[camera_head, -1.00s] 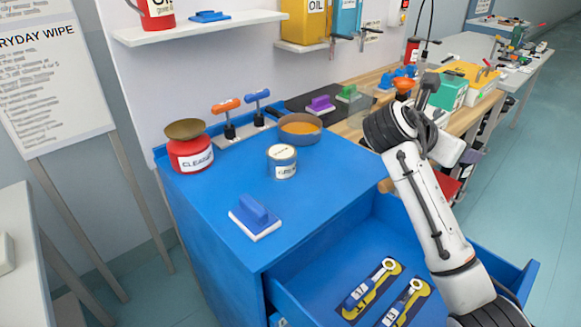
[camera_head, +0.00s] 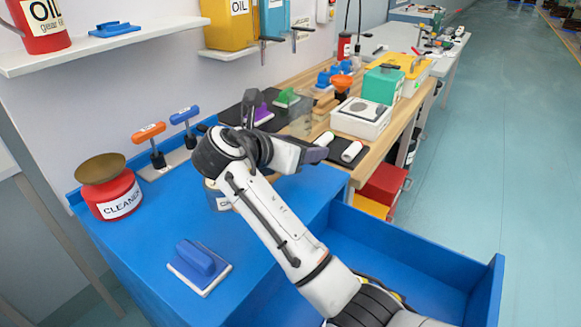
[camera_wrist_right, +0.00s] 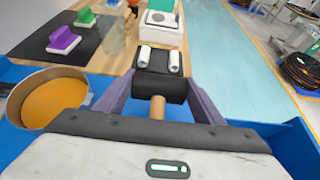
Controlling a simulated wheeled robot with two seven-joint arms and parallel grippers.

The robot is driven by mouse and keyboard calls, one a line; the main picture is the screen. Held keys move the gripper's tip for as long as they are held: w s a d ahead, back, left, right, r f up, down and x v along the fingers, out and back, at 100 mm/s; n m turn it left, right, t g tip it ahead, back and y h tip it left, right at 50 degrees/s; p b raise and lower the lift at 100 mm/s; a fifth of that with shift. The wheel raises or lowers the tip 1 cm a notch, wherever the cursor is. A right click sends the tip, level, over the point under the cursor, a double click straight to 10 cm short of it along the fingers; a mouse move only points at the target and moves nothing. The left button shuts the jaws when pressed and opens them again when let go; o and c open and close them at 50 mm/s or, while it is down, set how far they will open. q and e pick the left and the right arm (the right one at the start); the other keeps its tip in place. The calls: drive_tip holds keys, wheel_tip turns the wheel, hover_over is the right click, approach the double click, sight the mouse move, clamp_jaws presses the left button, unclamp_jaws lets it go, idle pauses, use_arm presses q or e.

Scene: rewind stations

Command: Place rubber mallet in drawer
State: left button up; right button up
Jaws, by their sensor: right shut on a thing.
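The rubber mallet shows in the right wrist view as a black head (camera_wrist_right: 160,88) with a short piece of wooden handle (camera_wrist_right: 157,107). My right gripper (camera_wrist_right: 160,80) is shut on it, one finger on each side of the head. In the head view my right gripper (camera_head: 318,154) is above the right edge of the blue cabinet, near the wooden bench; the mallet is hidden there. The blue drawer (camera_head: 425,262) is pulled open below and to the right of the gripper. My arm covers part of its inside. My left gripper is not in view.
On the blue cabinet top stand a red cleaner can (camera_head: 115,195), a blue-handled block (camera_head: 197,265) and a partly hidden can (camera_head: 214,196). A pan (camera_wrist_right: 50,98) shows at left in the right wrist view. White rollers (camera_head: 351,151) lie on the bench. The drawer's visible right part is clear.

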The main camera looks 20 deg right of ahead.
wheel_tip(320, 180, down, 4)
drive_tip(key=shift+f, duration=0.1)
idle(0.4)
drive_tip(key=o, duration=1.3)
